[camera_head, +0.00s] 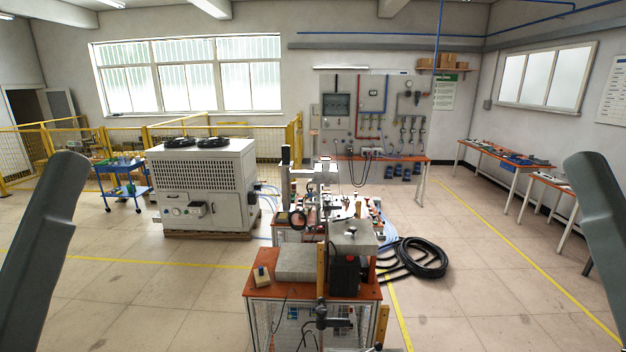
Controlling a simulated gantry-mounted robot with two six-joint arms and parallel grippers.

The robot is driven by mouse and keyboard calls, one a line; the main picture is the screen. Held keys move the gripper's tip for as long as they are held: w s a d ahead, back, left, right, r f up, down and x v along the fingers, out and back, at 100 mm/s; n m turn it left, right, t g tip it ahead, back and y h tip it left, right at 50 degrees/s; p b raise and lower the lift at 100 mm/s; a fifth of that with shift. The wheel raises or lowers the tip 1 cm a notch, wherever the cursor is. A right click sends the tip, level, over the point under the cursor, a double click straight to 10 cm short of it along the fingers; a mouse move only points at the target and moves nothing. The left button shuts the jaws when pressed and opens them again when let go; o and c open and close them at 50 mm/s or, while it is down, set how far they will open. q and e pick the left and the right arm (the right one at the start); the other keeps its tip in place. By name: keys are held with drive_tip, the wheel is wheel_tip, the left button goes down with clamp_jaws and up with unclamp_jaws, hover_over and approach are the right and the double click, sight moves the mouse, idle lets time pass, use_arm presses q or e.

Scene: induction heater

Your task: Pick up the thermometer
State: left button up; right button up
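I cannot make out a thermometer in the head view; things on the benches are too small to tell apart. Parts of my two arms show as dark grey links at the left and right picture edges. Neither gripper is in view, so I cannot see whether they hold anything.
An orange-topped workbench (260,288) with equipment stands in the front middle. A black hose coil (424,258) lies to its right on the floor. A large white cabinet unit (185,180) and blue cart (122,167) are at left. Tables with small items (505,158) line the right wall.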

use_arm(q)
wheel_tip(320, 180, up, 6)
drive_tip(key=p, duration=0.3)
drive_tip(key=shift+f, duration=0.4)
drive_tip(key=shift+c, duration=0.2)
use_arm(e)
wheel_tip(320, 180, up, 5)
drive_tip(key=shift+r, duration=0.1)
